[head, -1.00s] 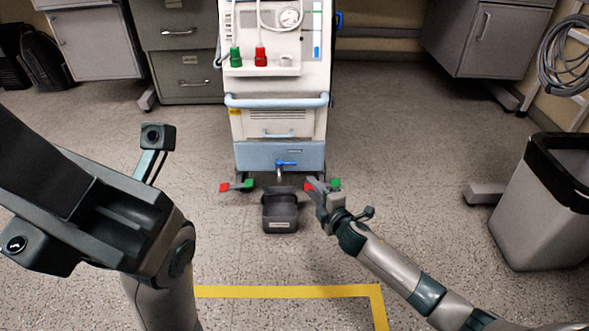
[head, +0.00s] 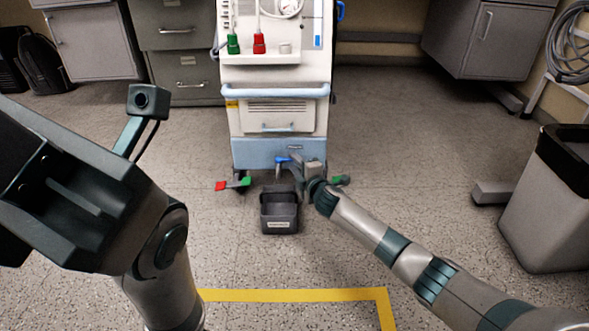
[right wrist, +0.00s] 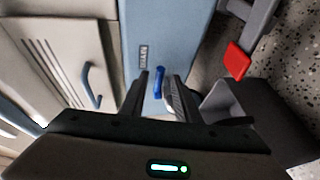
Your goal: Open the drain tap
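The drain tap has a blue lever (head: 283,160) and sits low on the front of the white and blue machine (head: 272,78). In the right wrist view the blue lever (right wrist: 158,82) shows between the two fingers of my right gripper (right wrist: 160,84). The fingers are apart, and I cannot tell whether either touches it. In the head view my right gripper (head: 298,166) is at the tap, just right of the lever. My left arm is at the left of the head view; its fingers are not seen.
A dark grey bin (head: 279,212) stands on the floor below the tap. Red and green pedals (head: 231,184) flank the machine's base. A grey waste bin (head: 550,200) stands at right. Yellow tape (head: 290,295) marks open floor in front.

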